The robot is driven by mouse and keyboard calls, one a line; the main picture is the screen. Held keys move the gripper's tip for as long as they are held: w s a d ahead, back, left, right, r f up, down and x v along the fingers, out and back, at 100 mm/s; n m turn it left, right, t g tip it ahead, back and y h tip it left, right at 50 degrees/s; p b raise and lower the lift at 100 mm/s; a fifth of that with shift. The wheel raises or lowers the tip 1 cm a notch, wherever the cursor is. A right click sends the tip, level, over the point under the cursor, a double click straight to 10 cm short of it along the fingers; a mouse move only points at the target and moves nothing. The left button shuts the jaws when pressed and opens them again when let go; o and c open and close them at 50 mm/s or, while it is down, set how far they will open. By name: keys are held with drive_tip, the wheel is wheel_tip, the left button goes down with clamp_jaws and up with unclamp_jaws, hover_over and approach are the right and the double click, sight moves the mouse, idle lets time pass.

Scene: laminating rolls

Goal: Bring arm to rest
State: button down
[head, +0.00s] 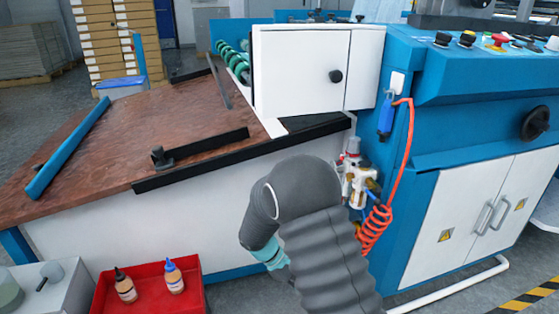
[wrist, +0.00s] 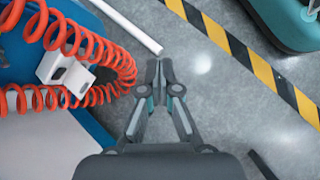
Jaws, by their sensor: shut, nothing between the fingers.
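My gripper (wrist: 159,72) shows in the wrist view with its two fingers together and nothing between them. It points over the bare grey floor, beside a coiled red air hose (wrist: 95,55). In the head view my arm, in a grey ribbed cover, stands bent in front of the blue machine (head: 460,90). My gripper is hidden there behind the arm.
A red tray (head: 100,297) with two bottles stands at lower left. The coiled red hose (head: 375,225) hangs close to the right of my arm. A white rail (wrist: 128,25) and yellow-black floor tape (wrist: 262,68) lie near the gripper. A brown sloping table (head: 130,135) is at left.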

drive_tip(key=s+d+r+m+t+y+p, duration=0.2)
drive_tip(key=s+r, duration=0.5)
drive_tip(key=r, duration=0.5)
drive_tip(key=s+d+r+m+t+y+p, duration=0.3)
drive_tip(key=s+r+m, duration=0.2)
drive_tip(key=r, duration=0.7)
drive_tip(key=s+d+r+m+t+y+p, duration=0.2)
drive_tip(key=s+d+r+m+t+p, duration=0.1)
drive_tip(key=s+r, duration=0.7)
drive_tip(key=shift+d+r+m+y, duration=0.3)
drive_tip(key=shift+r+m+y, duration=0.1)
drive_tip(key=shift+r, duration=1.2)
